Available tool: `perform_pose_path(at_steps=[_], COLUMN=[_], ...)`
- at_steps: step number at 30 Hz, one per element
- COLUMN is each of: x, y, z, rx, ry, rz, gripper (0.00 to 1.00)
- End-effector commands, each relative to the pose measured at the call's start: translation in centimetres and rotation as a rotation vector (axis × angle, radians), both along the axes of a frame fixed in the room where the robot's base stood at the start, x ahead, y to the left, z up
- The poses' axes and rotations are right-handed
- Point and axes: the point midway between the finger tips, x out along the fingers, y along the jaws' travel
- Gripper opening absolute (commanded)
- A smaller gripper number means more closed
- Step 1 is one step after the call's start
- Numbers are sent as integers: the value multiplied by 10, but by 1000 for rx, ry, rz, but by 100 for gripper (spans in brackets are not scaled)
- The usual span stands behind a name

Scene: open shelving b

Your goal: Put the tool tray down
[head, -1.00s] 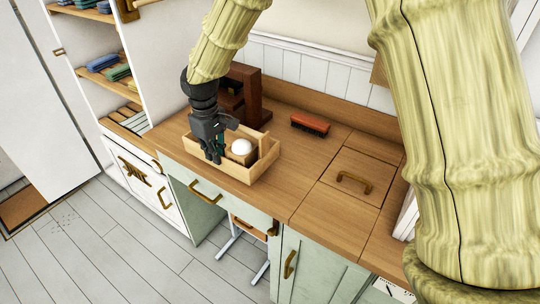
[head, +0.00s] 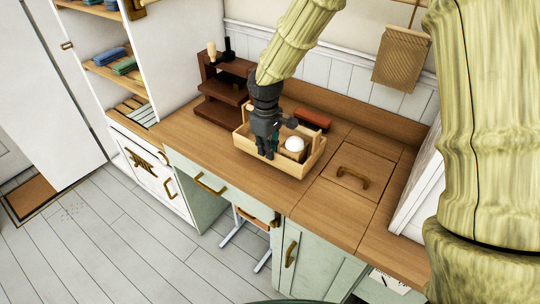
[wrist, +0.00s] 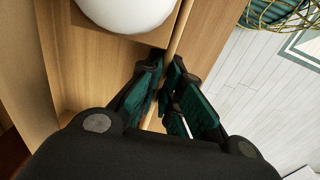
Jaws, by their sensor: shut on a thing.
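The tool tray (head: 308,167) is an open, light wooden box with a raised handle. It is over the wooden counter, level or nearly so; I cannot tell whether its base touches the counter. A white ball (head: 294,144) sits on a wooden block inside it; the ball also shows at the top of the wrist view (wrist: 125,12). My gripper (head: 268,153) points down at the tray's front side. In the wrist view my gripper (wrist: 170,95) is shut on the tray's thin wall, with the green finger pads on either side. The tray's far inside is partly hidden.
A red-brown brush (head: 313,118) lies just behind the tray. A dark wooden stepped stand (head: 220,95) is at the back left. A lid with a brass handle (head: 352,178) is set in the counter to the right. The counter (head: 190,135) is clear left of the tray.

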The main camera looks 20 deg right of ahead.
Motion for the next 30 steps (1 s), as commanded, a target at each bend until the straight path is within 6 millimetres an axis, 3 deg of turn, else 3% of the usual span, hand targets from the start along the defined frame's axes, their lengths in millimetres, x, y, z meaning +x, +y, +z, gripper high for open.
perform_pose_path(at_steps=[3,13,26,27,30], x=[-2,-2,-2,-2,-2], y=[-9,-8,-8,-8,-8], z=[-2,-32,-38,-38,-38], rx=[-1,-1,-1,-1,-1], ry=[1,1,-1,-1,-1], rz=[0,0,0,0,0], gripper=[0,0,0,12,28])
